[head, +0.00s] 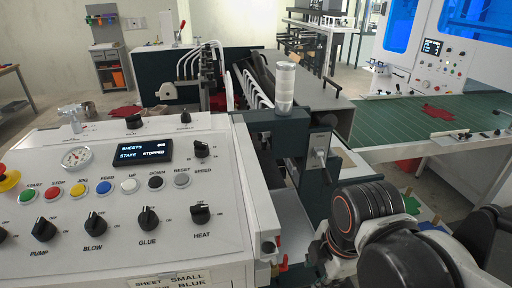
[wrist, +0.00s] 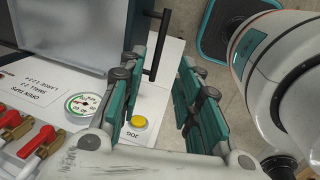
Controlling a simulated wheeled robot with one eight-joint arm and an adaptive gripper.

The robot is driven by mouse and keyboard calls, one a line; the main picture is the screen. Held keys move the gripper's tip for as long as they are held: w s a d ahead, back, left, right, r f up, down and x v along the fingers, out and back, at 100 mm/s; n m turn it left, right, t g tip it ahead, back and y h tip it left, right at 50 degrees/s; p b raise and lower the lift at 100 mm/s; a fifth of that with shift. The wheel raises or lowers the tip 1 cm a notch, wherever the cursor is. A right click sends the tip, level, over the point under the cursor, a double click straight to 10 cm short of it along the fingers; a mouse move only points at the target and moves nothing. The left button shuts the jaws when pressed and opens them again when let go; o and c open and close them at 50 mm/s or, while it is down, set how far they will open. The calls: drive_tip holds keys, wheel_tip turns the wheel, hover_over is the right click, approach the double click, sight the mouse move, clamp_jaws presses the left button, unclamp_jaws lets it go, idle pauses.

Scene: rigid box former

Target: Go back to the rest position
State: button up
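My gripper (wrist: 163,88) shows in the wrist view with its two dark green fingers apart. It is open, and nothing shows between the fingertips. Behind the gap is a white panel with a yellow button (wrist: 139,122) labelled JOG, close to the left finger; I cannot tell how far the fingers are from it. In the head view my dark and white arm fills the lower right, and the fingers cannot be made out there.
A control panel (head: 225,240) with knobs and buttons stands at left in the head view; its display (head: 143,152) reads STATE STOPPED. A clear cylinder (head: 285,88) tops the machine. A green table (head: 400,125) is beyond. The wrist view shows a gauge (wrist: 82,104) and red-handled valves (wrist: 35,140).

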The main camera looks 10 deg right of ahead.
drive_tip(key=w+r+m+t+b, duration=0.1)
drive_tip(key=w+r+m+t, duration=0.1)
drive_tip(key=m, duration=0.7)
drive_tip(key=w+r+m+t+b, duration=0.1)
drive_tip(key=w+r+m+t, duration=0.1)
drive_tip(key=m, duration=0.7)
drive_tip(key=shift+w+t, duration=0.3)
drive_tip(key=shift+w, duration=0.55)
